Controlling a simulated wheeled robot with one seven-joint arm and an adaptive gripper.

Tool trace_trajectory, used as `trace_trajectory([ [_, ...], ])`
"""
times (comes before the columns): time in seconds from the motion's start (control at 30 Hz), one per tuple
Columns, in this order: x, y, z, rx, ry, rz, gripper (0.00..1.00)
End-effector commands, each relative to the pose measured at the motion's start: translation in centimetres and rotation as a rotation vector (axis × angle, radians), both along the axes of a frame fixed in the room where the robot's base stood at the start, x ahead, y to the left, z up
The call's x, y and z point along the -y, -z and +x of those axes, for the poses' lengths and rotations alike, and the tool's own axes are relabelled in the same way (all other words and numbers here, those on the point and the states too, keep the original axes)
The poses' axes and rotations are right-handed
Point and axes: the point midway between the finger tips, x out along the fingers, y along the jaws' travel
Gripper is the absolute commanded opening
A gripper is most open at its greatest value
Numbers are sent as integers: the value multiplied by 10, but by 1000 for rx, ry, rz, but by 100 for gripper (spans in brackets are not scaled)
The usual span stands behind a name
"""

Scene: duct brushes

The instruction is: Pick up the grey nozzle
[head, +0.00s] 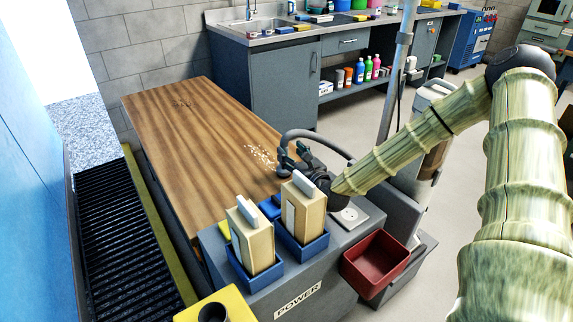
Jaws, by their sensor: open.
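I cannot pick out the grey nozzle with certainty. A dark grey curved hose (318,136) arches beside my gripper, and its near end is hidden around the fingers. My gripper (291,158) is open, low over the near right part of the brown wooden table (190,135). The picture is too small to tell whether anything lies between the fingers. Two beige blocks (254,246) with grey tops stand upright in blue holders on the grey unit in front of the gripper.
Pale crumbs (260,155) lie on the table left of my gripper. A red bin (376,262) hangs on the grey unit marked POWER (298,300). A yellow block (220,305) with a black round opening is at the front. A grey post (398,70) stands behind my arm.

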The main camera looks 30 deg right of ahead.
Motion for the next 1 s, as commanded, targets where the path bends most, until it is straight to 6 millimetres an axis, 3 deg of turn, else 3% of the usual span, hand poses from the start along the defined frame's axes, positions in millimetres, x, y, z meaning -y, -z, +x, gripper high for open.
trace_trajectory([
  [0.6,0,4,47,1,3,-2,53],
  [0.93,0,4,50,0,4,1,53],
  [1.0,0,4,50,0,4,1,42],
])
